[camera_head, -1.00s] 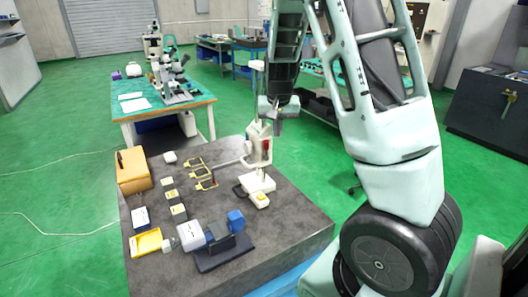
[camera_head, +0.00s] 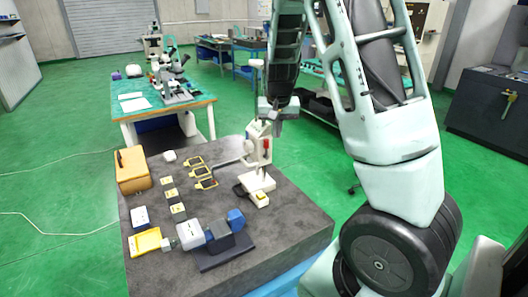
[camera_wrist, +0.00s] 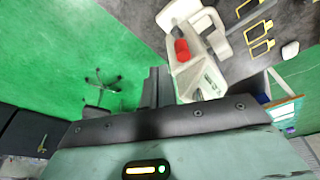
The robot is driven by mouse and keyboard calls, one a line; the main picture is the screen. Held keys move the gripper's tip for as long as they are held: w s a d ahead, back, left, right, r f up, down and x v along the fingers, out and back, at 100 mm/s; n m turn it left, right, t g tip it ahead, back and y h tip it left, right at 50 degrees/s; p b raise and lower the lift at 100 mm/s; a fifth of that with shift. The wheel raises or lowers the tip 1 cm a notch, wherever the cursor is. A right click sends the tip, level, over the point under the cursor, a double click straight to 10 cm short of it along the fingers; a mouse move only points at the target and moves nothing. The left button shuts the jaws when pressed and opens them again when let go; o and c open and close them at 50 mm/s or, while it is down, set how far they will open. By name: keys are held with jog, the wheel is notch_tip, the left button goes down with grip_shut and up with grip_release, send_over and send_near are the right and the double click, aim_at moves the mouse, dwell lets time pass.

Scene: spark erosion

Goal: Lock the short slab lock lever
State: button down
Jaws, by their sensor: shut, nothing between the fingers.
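A white upright instrument (camera_head: 257,164) stands on the dark slab-topped table (camera_head: 290,232). It has a red part (camera_head: 266,144) on its upper head, which looks like the lock lever. In the wrist view the red part (camera_wrist: 182,50) shows beside the white head (camera_wrist: 196,76), right of my fingers. My gripper (camera_head: 277,127) hangs beside the top of the instrument. Its fingers (camera_wrist: 155,88) are together with nothing between them and look apart from the red part. Whether the lever is locked I cannot tell.
A bench with a microscope (camera_head: 176,84) stands behind. Green floor surrounds the table.

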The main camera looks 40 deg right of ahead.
aim_at(265, 138)
jog(key=shift+f+b, duration=0.5)
jog(key=shift+f, duration=0.3)
jog(key=shift+a, duration=0.2)
jog(key=shift+w+a+f+p, duration=0.15)
jog(key=shift+a+p, duration=0.15)
jog(key=shift+a, duration=0.3)
jog(key=shift+w+a+r+p, duration=0.1)
jog(key=shift+w+a+p, duration=0.15)
jog(key=shift+a, duration=0.3)
jog(key=shift+w+a+f+p, duration=0.1)
jog(key=shift+a+p, duration=0.2)
jog(key=shift+a, duration=0.4)
jog(key=shift+w+a+f, duration=0.15)
jog(key=shift+a+f, duration=0.1)
jog(key=shift+a, duration=0.2)
jog(key=shift+w+a+f, duration=0.1)
jog(key=shift+a+f, duration=0.1)
jog(key=shift+a, duration=0.25)
jog(key=shift+a+f, duration=0.1)
jog(key=shift+f, duration=0.05)
jog(key=shift+w+a+f, duration=0.1)
jog(key=shift+a+f, duration=0.2)
notch_tip(265, 138, up, 6)
jog(key=p, duration=0.5)
